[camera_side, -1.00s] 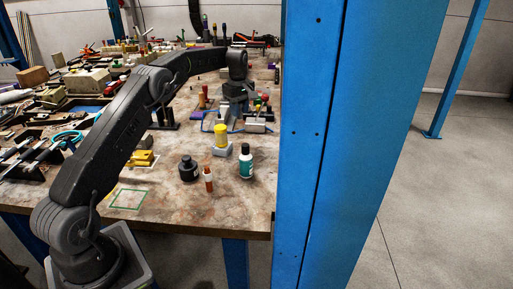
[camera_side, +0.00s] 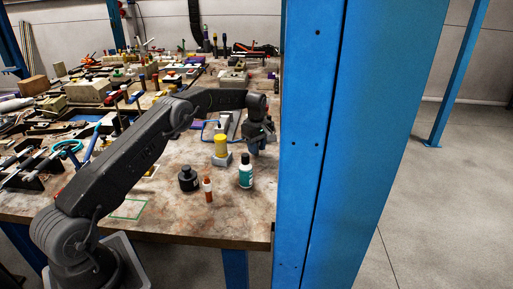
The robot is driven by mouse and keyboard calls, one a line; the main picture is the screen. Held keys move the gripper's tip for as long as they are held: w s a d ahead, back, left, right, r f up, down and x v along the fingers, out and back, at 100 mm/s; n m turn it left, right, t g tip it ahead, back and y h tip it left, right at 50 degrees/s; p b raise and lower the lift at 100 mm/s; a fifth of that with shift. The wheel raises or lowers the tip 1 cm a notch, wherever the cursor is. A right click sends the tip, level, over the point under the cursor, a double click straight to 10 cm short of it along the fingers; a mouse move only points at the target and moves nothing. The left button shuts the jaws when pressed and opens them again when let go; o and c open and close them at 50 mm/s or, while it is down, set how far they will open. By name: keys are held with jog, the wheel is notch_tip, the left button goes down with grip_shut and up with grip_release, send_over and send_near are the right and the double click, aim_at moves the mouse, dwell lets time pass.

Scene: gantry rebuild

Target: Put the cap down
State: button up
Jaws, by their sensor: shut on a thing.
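My gripper (camera_side: 257,149) points down over the right part of the bench, close behind the white and teal bottle. It is shut on the cap, which is too small and too dark among the fingers to make out clearly. The bottle (camera_side: 246,176) stands upright with a dark top. Left of my gripper, a yellow cylinder (camera_side: 221,145) stands on a small grey block (camera_side: 221,160). I cannot tell how high the cap is above the bench.
A black round pot (camera_side: 188,179) and a small orange-brown bottle (camera_side: 208,190) stand in front. A green outlined square (camera_side: 128,209) marks bare bench near the front edge. Tools and blocks crowd the back and left. A blue post (camera_side: 335,150) hides the bench's right side.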

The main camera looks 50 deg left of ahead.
jog(key=shift+f, duration=0.3)
jog(key=o, duration=0.9)
